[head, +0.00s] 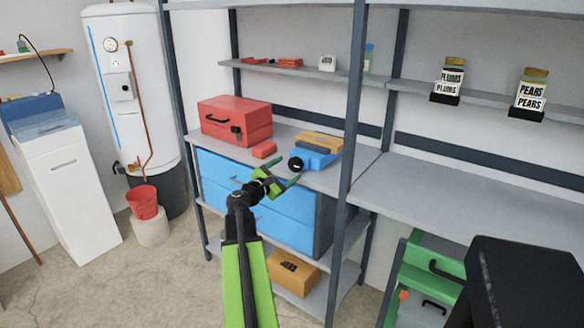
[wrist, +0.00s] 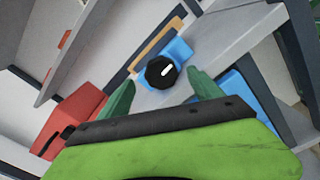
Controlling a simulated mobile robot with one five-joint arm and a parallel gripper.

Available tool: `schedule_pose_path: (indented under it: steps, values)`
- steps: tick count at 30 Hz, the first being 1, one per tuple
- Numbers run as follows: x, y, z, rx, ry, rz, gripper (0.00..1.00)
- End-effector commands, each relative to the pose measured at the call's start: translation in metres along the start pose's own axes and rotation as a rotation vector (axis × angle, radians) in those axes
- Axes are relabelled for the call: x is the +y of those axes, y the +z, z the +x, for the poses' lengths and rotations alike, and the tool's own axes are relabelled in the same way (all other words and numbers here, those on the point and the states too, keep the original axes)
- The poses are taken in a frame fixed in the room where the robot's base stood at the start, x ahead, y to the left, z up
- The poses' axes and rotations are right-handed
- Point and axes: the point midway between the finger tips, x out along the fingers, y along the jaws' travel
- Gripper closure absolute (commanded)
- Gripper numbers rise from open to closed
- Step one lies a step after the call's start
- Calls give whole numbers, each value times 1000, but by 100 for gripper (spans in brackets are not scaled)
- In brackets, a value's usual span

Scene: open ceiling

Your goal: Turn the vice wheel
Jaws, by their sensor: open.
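The vice (head: 316,158) is blue and sits on the grey workbench shelf, near its front edge. Its wheel (head: 296,164) is a round black knob facing out; in the wrist view the wheel (wrist: 161,72) carries a pale bar mark, tilted. The vice body (wrist: 178,48) shows behind it. My gripper (head: 282,182) is in front of the wheel and slightly below it in the head view. In the wrist view my gripper (wrist: 163,84) has its two green fingers spread, with the wheel framed between and beyond the tips. I see no contact. The gripper is open and empty.
A red toolbox (head: 236,121) and a small red block (head: 264,149) stand left of the vice. Blue drawers (head: 285,229) are below the bench. A dark shelf post (head: 350,130) rises close to the right of the vice. Bare shelf (head: 440,193) lies further right.

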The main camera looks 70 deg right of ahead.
Motion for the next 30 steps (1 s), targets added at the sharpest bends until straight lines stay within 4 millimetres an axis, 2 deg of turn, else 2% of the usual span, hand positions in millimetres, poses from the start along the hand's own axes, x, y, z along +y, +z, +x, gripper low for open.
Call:
schedule_pose_path:
  steps: [1,6,12,18,27,29,30]
  values:
    - [-2,1,-19,2,3,0,25]
    - [-2,1,-67,2,3,0,25]
    - [-1,0,-111,1,2,0,25]
    - [0,0,-128,0,1,0,25]
    - [1,-1,-130,3,0,3,25]
    - [3,-9,-137,25,-6,33,25]
    - [5,-20,-148,58,-18,76,25]
